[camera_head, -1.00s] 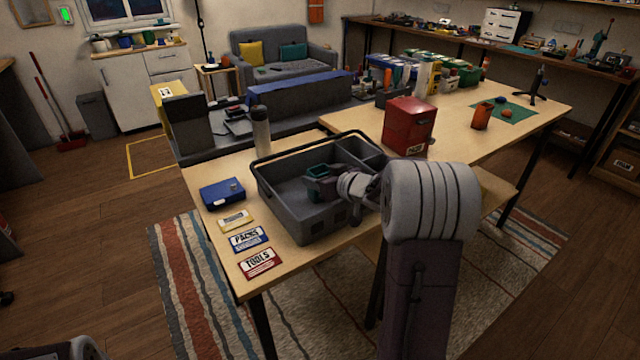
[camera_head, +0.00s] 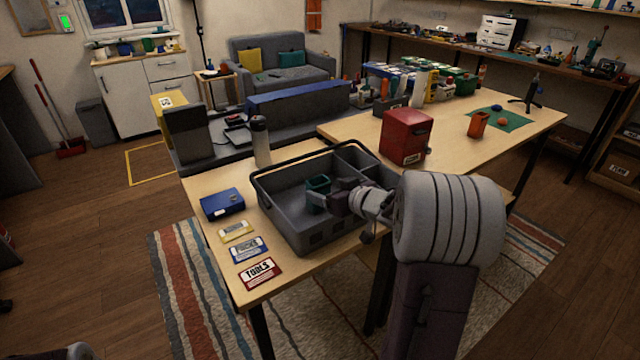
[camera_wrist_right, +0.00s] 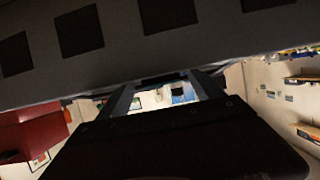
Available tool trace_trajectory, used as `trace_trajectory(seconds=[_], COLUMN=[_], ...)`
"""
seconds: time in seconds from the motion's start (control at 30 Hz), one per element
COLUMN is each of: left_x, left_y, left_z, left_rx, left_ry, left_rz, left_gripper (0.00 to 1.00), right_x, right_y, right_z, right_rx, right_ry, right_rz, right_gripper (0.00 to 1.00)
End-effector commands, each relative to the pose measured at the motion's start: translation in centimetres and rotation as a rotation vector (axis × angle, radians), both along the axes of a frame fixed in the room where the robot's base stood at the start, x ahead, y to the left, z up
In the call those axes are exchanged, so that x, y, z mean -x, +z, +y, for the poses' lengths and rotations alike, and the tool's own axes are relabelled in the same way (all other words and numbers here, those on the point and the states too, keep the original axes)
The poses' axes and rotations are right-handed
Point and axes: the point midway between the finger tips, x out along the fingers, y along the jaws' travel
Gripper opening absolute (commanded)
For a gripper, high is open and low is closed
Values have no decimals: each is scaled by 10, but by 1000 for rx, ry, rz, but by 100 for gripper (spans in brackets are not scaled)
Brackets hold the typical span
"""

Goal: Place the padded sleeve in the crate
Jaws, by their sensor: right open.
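The grey crate (camera_head: 322,236) stands on the near table, with a raised dark handle and compartments at its right and back. A small dark-green open-topped piece (camera_head: 318,184), which looks like the padded sleeve, is inside the crate's large compartment. My right gripper (camera_head: 335,199) is open, low in the crate, just right of the green piece; I cannot tell whether they touch. In the right wrist view a grey wall with dark square holes (camera_wrist_right: 78,30) crosses the top, and the sleeve cannot be made out. My left gripper is not in view.
A blue box (camera_head: 222,203) and yellow, blue and red TOOLS labels (camera_head: 260,273) lie left of the crate. A bottle (camera_head: 260,142) stands behind it. A red box (camera_head: 405,138) stands behind right. The table's front edge is close to the crate.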

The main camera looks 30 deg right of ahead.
Motion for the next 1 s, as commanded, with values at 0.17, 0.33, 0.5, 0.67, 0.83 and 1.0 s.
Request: trace_trajectory(seconds=[0.17, 0.33, 0.5, 0.67, 0.83, 1.0], left_x=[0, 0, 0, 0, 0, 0], left_y=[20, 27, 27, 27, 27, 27], left_z=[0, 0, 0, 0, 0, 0], left_rx=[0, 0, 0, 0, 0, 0], left_ry=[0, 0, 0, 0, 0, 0], left_rz=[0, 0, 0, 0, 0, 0], left_gripper=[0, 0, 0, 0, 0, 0], right_x=[37, 59, 64, 64, 64, 64], right_y=[20, 26, 26, 26, 26, 26], right_z=[-4, -5, -5, -5, -5, -5], right_rx=[1, 1, 1, 1, 1, 1], right_ry=[-4, -2, 0, 1, 0, 0], right_rz=[0, 1, 1, 1, 1, 1], right_gripper=[76, 76, 76, 76, 76, 76])
